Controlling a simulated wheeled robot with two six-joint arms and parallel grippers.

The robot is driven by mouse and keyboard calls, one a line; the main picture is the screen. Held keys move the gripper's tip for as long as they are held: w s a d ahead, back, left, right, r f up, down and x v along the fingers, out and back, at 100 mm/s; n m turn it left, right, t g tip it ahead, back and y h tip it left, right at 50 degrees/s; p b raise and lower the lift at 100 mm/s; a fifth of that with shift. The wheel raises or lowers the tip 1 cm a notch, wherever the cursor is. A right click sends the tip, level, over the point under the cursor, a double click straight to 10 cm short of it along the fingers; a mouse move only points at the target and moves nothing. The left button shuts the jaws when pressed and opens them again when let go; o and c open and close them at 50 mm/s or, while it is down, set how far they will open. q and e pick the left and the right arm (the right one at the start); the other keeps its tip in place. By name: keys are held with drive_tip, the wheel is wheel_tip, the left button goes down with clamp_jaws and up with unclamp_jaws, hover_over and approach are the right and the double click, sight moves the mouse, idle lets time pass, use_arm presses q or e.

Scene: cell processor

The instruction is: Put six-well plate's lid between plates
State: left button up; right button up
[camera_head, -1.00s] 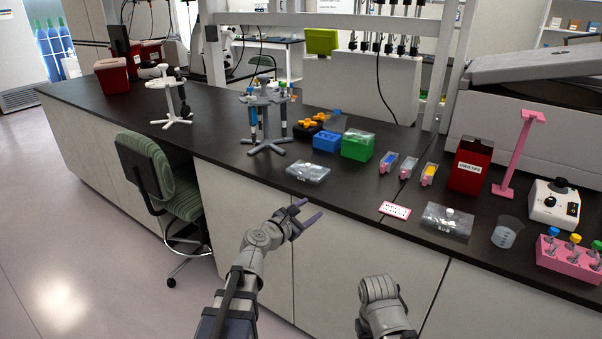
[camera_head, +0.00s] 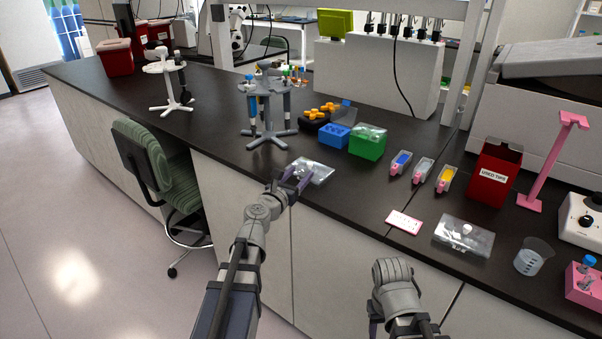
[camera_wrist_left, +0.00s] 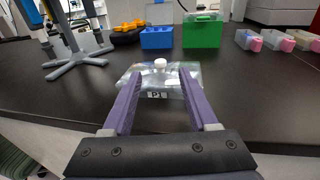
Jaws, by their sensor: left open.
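A clear six-well plate with a lid (camera_head: 320,171) lies near the bench's front edge. In the left wrist view the lid's white knob (camera_wrist_left: 160,64) and a small label on the plate (camera_wrist_left: 157,95) show. My left gripper (camera_head: 290,181) is open, with its purple fingers (camera_wrist_left: 163,78) spread and pointing at this plate. The fingers overlap the plate in the picture; I cannot tell whether they touch it. Nothing is held between them. A second clear plate (camera_head: 464,238) with a white knob lies further right. Part of my right arm shows low in the head view, its fingertips not visible.
A grey pipette stand (camera_head: 266,105), blue box (camera_head: 334,136) and green box (camera_head: 367,143) stand behind the first plate. A pink-edged card (camera_head: 404,222) lies between the plates. A red bin (camera_head: 494,173) and beaker (camera_head: 533,257) stand at right. The bench between the plates is mostly clear.

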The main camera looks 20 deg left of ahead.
sight(308, 164)
use_arm(q)
drive_tip(key=shift+w, duration=0.15)
drive_tip(key=w, duration=0.5)
drive_tip(key=w+d, duration=0.1)
drive_tip(key=w, duration=0.1)
drive_tip(key=shift+w+d+f, duration=0.1)
drive_tip(key=shift+w+f, duration=0.1)
drive_tip(key=shift+w, duration=0.05)
clamp_jaws()
idle(0.7)
idle(1.2)
